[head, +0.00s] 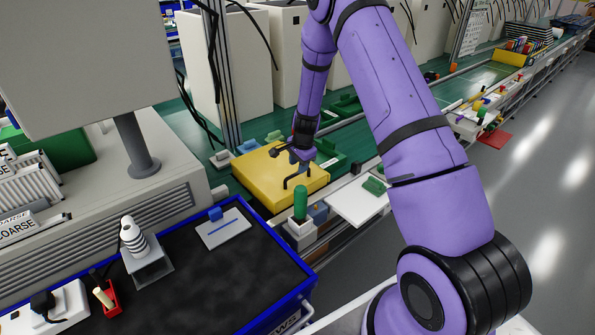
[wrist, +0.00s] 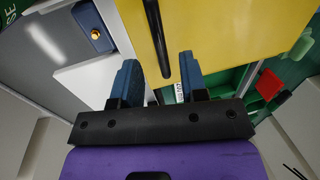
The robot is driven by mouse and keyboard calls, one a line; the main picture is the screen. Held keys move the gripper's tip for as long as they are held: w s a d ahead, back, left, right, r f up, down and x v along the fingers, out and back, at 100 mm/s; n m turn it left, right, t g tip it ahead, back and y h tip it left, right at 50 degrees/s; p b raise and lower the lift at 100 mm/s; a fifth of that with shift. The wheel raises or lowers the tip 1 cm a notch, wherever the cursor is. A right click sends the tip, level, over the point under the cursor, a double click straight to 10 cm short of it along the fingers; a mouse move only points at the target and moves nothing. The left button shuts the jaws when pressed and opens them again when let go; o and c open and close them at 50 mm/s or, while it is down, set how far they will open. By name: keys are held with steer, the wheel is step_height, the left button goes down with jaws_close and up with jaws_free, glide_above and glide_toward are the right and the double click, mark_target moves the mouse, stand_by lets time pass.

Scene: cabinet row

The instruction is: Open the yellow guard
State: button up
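The yellow guard (head: 258,183) is a flat box-like cover lying level over the green workbench in the head view. A black bar handle (head: 296,178) stands on its top near the right side. In the wrist view the guard (wrist: 215,28) fills the top middle, with the handle (wrist: 156,38) running down across it. My gripper (head: 297,153) is over the guard, close to the handle. In the wrist view my gripper (wrist: 159,77) has its two blue fingers apart, with nothing held. The handle's lower end shows between the fingertips; I cannot tell whether they touch it.
A green cylinder (head: 300,203) stands on a white block in front of the guard. A white plate (head: 355,201) lies to its right. A grey monitor (head: 85,60) and a black-topped cart with blue edges (head: 205,285) are at the left. Grey floor is clear at the right.

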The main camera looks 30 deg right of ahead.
steer(key=shift+w+f, duration=0.15)
steer(key=shift+f, duration=0.7)
steer(key=shift+w+f, duration=0.15)
steer(key=shift+f, duration=0.7)
steer(key=shift+c, duration=0.5)
jaws_close()
